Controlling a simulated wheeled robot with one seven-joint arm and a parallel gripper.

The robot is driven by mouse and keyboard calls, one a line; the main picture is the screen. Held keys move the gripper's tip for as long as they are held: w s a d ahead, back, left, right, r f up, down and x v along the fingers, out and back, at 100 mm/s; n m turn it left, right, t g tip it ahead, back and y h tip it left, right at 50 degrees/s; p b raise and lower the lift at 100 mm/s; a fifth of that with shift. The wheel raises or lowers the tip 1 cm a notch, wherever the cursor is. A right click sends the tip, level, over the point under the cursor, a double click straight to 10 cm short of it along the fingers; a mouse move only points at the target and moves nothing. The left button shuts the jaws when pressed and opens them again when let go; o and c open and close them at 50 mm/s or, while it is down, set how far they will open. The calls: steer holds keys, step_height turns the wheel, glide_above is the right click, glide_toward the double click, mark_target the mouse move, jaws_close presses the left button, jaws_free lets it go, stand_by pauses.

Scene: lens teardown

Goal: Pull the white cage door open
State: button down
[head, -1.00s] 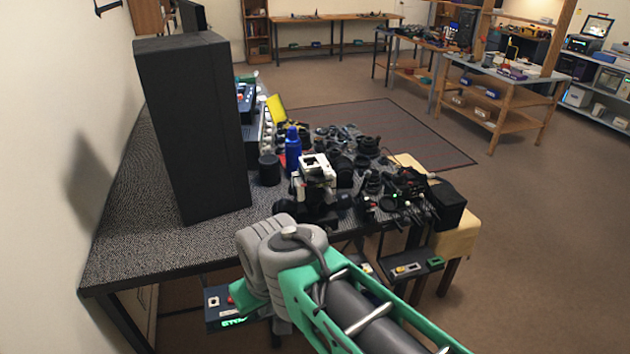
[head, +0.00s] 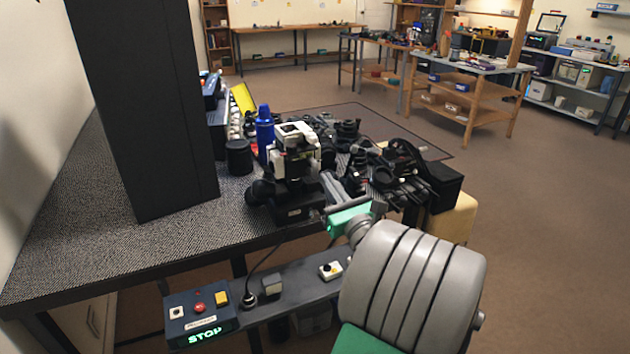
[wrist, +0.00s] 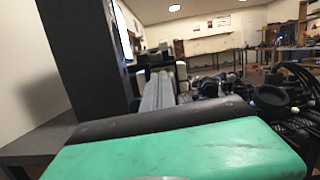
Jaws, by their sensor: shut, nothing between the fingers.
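A white frame with dark parts inside (head: 297,148), which looks like the white cage, stands on a black base on the dark speckled table in the head view. I cannot make out its door as a separate part. My gripper (head: 334,184) reaches in from the lower right, with its fingers close to the right side of the white frame; I cannot tell whether they touch it. In the wrist view, my gripper (wrist: 168,75) points forward with its grey fingers together and empty. Pale parts show beside the fingertips there.
A tall black box (head: 145,110) stands at the left. A blue bottle (head: 265,138) and a black cylinder (head: 239,158) stand left of the white frame. Black lens parts and cables crowd its right. A control box with a green STOP sign (head: 202,320) sits below the table edge.

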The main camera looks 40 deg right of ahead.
steer(key=m, duration=0.1)
glide_toward(304, 132)
steer(key=w+f, duration=0.1)
steer(key=w, duration=0.2)
steer(key=shift+d+f+p, duration=0.1)
steer(key=shift+d+p, duration=0.2)
steer(key=shift+p, duration=0.05)
steer(key=shift+s+h+p, duration=0.1)
steer(key=shift+h+p, duration=0.2)
steer(key=shift+p, duration=0.05)
